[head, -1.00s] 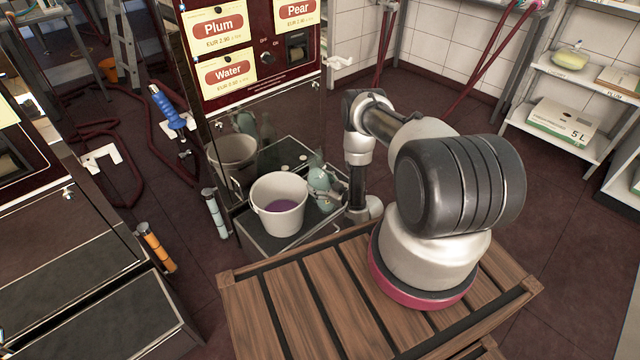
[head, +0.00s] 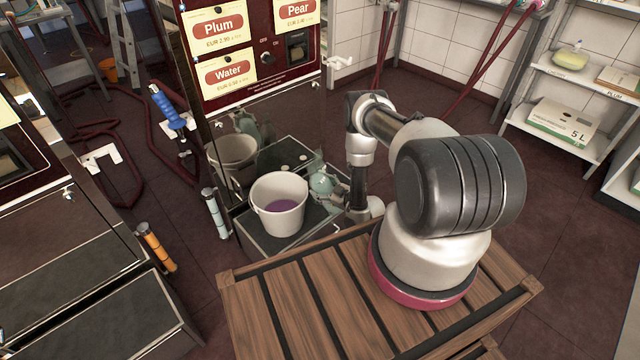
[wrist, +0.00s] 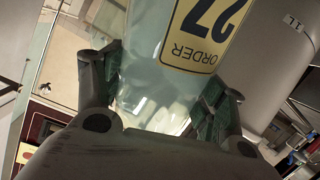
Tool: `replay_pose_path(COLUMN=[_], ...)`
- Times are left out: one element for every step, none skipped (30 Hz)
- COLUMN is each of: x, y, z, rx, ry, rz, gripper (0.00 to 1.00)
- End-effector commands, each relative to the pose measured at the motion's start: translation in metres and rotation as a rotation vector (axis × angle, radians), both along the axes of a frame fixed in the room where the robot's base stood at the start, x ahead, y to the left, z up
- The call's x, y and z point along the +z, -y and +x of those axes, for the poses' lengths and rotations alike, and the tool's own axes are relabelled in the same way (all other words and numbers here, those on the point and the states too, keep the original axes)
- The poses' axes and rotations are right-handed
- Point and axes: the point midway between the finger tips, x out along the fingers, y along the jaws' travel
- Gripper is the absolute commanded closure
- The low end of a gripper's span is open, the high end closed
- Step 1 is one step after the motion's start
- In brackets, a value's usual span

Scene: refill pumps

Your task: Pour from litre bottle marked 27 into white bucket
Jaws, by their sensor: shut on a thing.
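The white bucket (head: 279,220) stands on the dark platform in front of the pump cabinet, with purple liquid in its bottom. The pale clear bottle (head: 321,184) is just right of the bucket's rim in the head view. In the wrist view the bottle (wrist: 146,62) carries a yellow-edged label reading "ORDER 27". My gripper (head: 341,192) is shut on the bottle, and its fingers (wrist: 160,112) sit on both sides of it. The bottle is tilted towards the bucket. Its mouth and any stream are not clear to see.
The pump cabinet (head: 262,85) with Plum, Pear and Water signs stands behind the bucket. A slatted wooden table (head: 300,300) is in front, near my arm. Shelves (head: 570,135) stand at the right. A blue-handled nozzle (head: 167,108) and red hoses are at the left.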

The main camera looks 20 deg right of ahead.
Motion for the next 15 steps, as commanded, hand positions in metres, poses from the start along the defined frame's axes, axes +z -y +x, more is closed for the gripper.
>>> replay_pose_path(x=[0.0014, 0.0012, 0.0011, 0.0009, 0.0006, 0.0, -0.0007, -0.0013, -0.0024, -0.0034, -0.0043, -0.0051, -0.0054, -0.0056, -0.0056], y=[0.0009, 0.0009, 0.001, 0.0011, 0.0015, 0.0023, 0.003, 0.0038, 0.005, 0.006, 0.0066, 0.0074, 0.0076, 0.0077, 0.0079], z=[0.0015, 0.0014, 0.0013, 0.0013, 0.0013, 0.0011, 0.001, 0.0008, 0.0004, 0.0001, -0.0002, -0.0005, -0.0006, -0.0007, -0.0007], rx=[0.0, 0.0, 0.0, 0.0, 0.0, 0.0, 0.0, -0.001, -0.001, -0.001, -0.002, -0.001, -0.001, -0.001, 0.0], ry=[0.004, 0.003, 0.003, 0.002, 0.001, -0.001, -0.003, -0.006, -0.009, -0.013, -0.015, -0.019, -0.019, -0.02, -0.02], rz=[-0.005, -0.007, -0.008, -0.009, -0.014, -0.022, -0.03, -0.039, -0.05, -0.06, -0.069, -0.078, -0.081, -0.083, -0.085], gripper=[1.0, 1.0, 1.0, 1.0, 1.0, 1.0, 1.0, 1.0, 1.0, 1.0, 1.0, 1.0, 1.0, 1.0, 1.0])
